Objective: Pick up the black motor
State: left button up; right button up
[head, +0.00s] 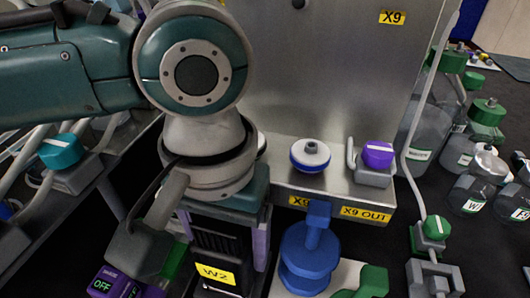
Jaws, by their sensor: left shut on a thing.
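The black motor (208,245), a dark finned block with a yellow W2 label, stands at the lower middle of the head view. My left gripper (224,236) comes down over it from above, with one finger on each side, and is shut on it. The gripper's palm and wrist hide the motor's top. The motor's lower end runs toward the picture's bottom edge, so I cannot tell whether it is lifted. My right gripper is not in view.
A blue stepped part (308,262) stands close right of the motor. A purple OFF switch (104,284) is at lower left. Behind is a steel panel (315,80) with a ledge bearing a white-and-blue round fitting (310,156) and a purple-knobbed valve (378,154). Bottles (470,190) crowd the right.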

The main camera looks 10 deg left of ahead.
pick_arm(q)
grip_shut()
jog(key=shift+r, duration=0.2)
dwell(0.4)
